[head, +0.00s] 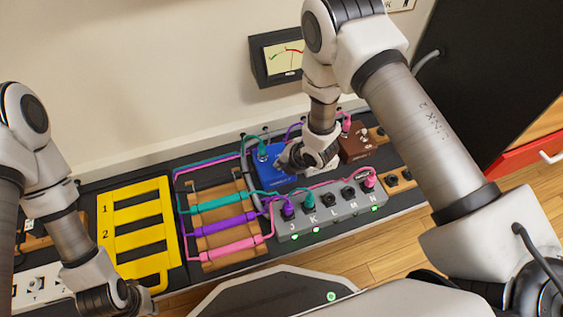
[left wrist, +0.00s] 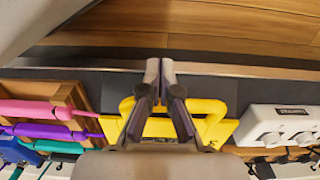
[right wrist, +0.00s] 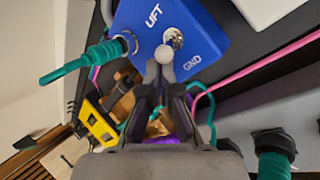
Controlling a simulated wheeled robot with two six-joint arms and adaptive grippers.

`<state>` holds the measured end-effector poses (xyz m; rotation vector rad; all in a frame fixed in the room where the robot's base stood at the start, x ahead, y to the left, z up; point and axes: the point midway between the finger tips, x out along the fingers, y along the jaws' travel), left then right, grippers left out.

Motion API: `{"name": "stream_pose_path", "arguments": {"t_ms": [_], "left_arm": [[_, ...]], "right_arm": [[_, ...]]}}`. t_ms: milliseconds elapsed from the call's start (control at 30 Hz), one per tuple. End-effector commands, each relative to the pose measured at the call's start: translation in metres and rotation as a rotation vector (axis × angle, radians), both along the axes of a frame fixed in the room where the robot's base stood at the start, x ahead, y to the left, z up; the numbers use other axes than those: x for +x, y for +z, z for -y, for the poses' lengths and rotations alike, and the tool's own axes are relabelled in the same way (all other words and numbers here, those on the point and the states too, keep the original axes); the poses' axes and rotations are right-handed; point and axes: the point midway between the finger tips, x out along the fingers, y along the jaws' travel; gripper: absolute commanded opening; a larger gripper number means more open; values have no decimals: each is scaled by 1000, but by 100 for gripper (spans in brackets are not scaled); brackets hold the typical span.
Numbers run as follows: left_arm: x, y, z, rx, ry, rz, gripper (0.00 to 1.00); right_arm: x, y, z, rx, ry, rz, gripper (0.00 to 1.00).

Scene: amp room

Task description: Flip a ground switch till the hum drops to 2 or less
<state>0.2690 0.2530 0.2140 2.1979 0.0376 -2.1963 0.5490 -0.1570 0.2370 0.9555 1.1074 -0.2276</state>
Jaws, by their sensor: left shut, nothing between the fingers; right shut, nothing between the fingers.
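A blue box (head: 270,163) stands on the dark bench in the head view, partly hidden by my right gripper (head: 285,158). In the right wrist view its face (right wrist: 207,45) reads "LIFT" and "GND" with a metal toggle switch (right wrist: 173,40) between, its round tip towards the gripper. My right gripper (right wrist: 163,75) is shut and empty, its tips right at the toggle tip; I cannot tell if they touch. A meter (head: 284,55) with green and red arcs hangs on the wall; its reading is too small to tell. My left gripper (left wrist: 160,75) is shut and empty over the yellow rack.
A grey strip (head: 330,212) with sockets J to N holds teal, purple and pink plugs. Coloured cables cross a wooden rack (head: 223,225). A yellow slotted rack (head: 135,235) lies left. A brown box (head: 355,145) stands right of the blue one. A white socket strip (left wrist: 283,122) is nearby.

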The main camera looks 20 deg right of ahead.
Motion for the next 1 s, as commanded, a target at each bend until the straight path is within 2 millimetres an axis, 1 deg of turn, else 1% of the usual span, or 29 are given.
{"name": "stream_pose_path", "arguments": {"t_ms": [33,200,333,400,567,900,1000], "left_arm": [[0,5,0,0,-1,0,0],[-1,19,0,0,-2,-1,0],[0,34,0,0,-2,-1,0],[0,27,0,0,-2,0,0],[-1,27,0,0,-2,-2,0],[0,41,0,0,-2,-1,0],[0,41,0,0,-2,-1,0]], "right_arm": [[2,4,0,0,-2,3,0],[4,9,0,1,-2,-4,0],[6,13,1,-6,-1,-116,0],[4,5,1,-4,-2,-123,0],[4,6,0,-4,-2,-121,0],[4,21,0,-4,-2,-121,0],[4,22,0,-3,-1,-121,0]]}}
